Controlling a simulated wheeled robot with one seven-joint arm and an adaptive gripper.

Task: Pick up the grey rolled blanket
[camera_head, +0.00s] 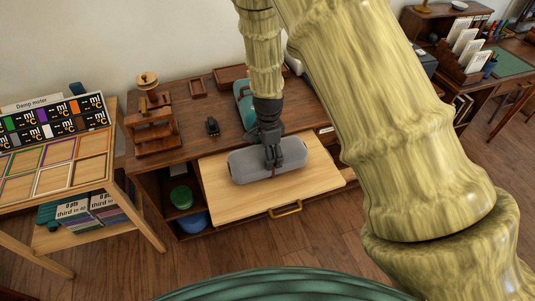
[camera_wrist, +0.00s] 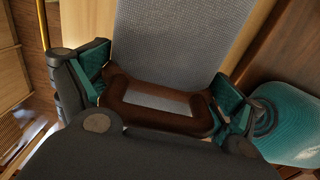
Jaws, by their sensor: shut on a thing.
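The grey rolled blanket (camera_head: 246,166) lies lengthwise over the light wooden pulled-out board or drawer top (camera_head: 225,198) in the head view. My gripper (camera_head: 273,160) is above its middle, shut on it. In the wrist view the grey woven blanket (camera_wrist: 175,35) runs up the picture, with a brown strap or handle (camera_wrist: 160,92) across it. The green-padded fingertips of my gripper (camera_wrist: 162,98) press on both sides of this brown part. I cannot tell whether the blanket touches the board. Its middle is partly hidden by my gripper.
A teal roll (camera_head: 242,100) lies behind the gripper on the dark desk (camera_head: 185,95); it also shows at the right in the wrist view (camera_wrist: 290,125). A small wooden press (camera_head: 153,125) and a black object (camera_head: 212,126) stand left. A brass handle (camera_head: 285,209) is on the front edge.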

